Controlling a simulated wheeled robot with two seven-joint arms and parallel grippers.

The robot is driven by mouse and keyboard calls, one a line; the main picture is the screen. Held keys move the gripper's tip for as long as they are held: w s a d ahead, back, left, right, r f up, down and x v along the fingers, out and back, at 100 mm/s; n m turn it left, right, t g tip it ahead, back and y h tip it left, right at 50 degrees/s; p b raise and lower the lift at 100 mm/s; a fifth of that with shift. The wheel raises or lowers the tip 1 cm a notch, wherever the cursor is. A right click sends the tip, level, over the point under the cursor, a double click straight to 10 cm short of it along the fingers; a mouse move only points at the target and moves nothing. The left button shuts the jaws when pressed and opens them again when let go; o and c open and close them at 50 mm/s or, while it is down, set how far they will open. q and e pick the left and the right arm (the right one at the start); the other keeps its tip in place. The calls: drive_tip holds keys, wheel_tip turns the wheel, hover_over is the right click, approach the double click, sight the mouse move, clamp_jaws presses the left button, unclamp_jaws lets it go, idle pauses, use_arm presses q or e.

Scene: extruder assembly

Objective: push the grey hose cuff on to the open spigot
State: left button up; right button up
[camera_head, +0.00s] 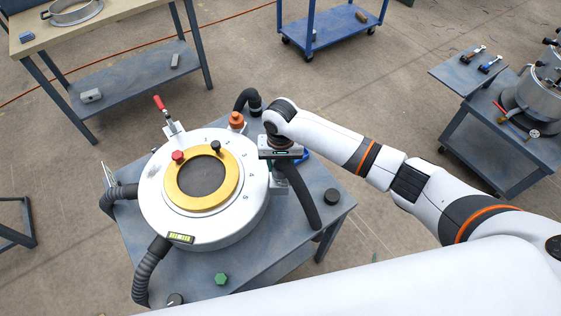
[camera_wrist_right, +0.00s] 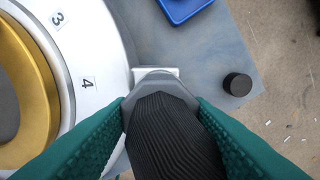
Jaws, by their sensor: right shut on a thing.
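My right gripper (camera_head: 281,160) is at the right side of the round white machine (camera_head: 154,205). In the wrist view its green fingers (camera_wrist_right: 162,104) are shut on the grey hose cuff (camera_wrist_right: 160,86), one on each side. The black ribbed hose (camera_wrist_right: 170,140) runs from the cuff towards the camera; in the head view the hose (camera_head: 300,195) hangs down beside the machine. A pale fitting (camera_wrist_right: 158,73) shows just beyond the cuff, by the machine's wall. The open spigot is not clearly seen; I cannot tell whether the cuff touches it. My left gripper is not in view.
The machine stands on a blue-grey table (camera_head: 203,287). A black cap (camera_head: 331,196) and a green hexagonal part (camera_head: 221,279) lie on it. A blue tray (camera_wrist_right: 187,8) is beyond the cuff. Other hoses (camera_head: 150,268) join the machine. Separate benches stand farther away.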

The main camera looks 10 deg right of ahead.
drive_tip(key=shift+f, duration=0.7)
drive_tip(key=o, duration=1)
drive_tip(key=shift+o, duration=0.2)
wheel_tip(320, 180, up, 12)
drive_tip(key=b, duration=0.2)
